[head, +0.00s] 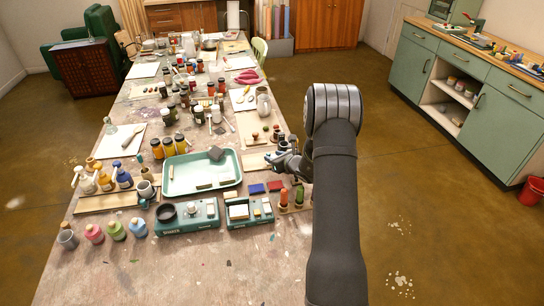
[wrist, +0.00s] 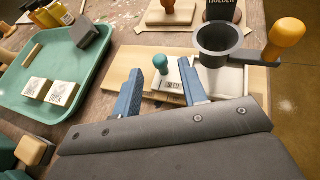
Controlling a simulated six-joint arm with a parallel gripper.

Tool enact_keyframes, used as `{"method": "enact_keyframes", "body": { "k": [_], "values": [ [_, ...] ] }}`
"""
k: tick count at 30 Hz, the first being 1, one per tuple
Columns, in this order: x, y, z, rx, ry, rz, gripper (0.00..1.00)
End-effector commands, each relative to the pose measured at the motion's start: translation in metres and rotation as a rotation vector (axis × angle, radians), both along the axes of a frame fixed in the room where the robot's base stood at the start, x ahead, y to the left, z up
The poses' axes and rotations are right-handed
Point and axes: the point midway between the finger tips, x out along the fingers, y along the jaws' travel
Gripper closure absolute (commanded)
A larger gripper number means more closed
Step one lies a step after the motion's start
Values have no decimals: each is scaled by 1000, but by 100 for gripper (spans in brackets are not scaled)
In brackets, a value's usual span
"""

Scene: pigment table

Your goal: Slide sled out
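In the wrist view, a white plate with a barcode label and a teal round knob (wrist: 161,64) sits on a pale wooden board (wrist: 118,81); it looks like the sled. My gripper (wrist: 159,70) has its two blue fingers apart, one on each side of the knob. I cannot tell whether either finger touches it. My wrist housing hides the near part of the board. In the head view my gripper (head: 285,152) is at the table's right edge, and the sled is too small to make out there.
A grey ring cup (wrist: 219,42) on a holder and an orange-knobbed tool (wrist: 287,36) stand just right of the fingers. A teal tray (wrist: 55,62) with small blocks lies to the left. A wooden stamp block (wrist: 170,14) is behind. Bottles crowd the table (head: 255,270).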

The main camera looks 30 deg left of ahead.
Motion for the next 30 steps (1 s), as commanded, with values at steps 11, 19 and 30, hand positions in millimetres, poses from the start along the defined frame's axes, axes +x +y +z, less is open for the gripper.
{"method": "enact_keyframes", "body": {
  "k": [11,19,30],
  "values": [
    [7,18,-8,1,0,0,61],
    [7,17,-7,1,0,0,87],
    [-3,28,-7,1,0,4,100]
  ]
}}
